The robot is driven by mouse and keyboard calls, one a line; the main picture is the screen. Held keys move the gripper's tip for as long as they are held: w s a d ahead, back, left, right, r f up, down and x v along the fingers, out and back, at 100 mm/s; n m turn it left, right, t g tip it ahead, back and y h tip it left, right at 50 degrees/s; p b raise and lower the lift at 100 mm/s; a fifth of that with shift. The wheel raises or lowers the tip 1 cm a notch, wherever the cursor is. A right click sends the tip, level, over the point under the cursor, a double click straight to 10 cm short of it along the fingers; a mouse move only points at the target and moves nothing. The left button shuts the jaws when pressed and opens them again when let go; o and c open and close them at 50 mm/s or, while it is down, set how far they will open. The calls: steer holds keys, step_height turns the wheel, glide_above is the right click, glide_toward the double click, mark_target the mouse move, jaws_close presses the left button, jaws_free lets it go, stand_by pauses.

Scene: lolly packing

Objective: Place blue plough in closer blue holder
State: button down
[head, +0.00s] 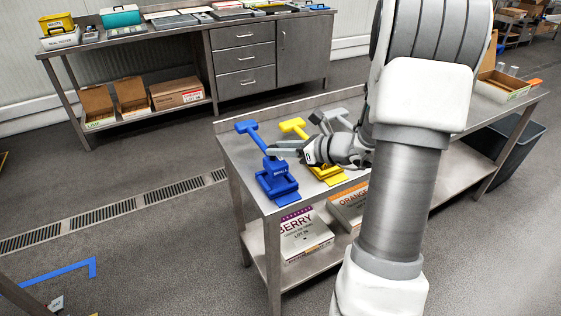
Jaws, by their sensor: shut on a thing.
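The blue plough (257,138) has a T-shaped handle and leans up and to the left above the near left end of the steel bench. Its lower end meets the blue holder (278,185) in this view; I cannot tell whether it is seated. The holder has a flat foot toward the bench's front edge. My gripper (274,151) reaches in from the right and is shut on the blue plough's shaft. The exact finger contact is small and partly hidden.
A yellow plough (294,127) and yellow holder (333,176) stand just right, partly behind my gripper. A grey plough (337,116) is farther back. Cartons (304,236) lie on the lower shelf. A back bench (190,29) carries trays and bins.

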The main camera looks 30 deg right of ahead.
mark_target(276, 159)
steer(key=shift+f+b, duration=0.4)
steer(key=shift+f, duration=1.45)
steer(key=shift+f, duration=0.1)
steer(key=c, duration=0.5)
jaws_free()
steer(key=shift+c, duration=0.2)
steer(key=shift+s+d, duration=0.1)
steer(key=p+v, duration=0.1)
steer(key=v, duration=1.1)
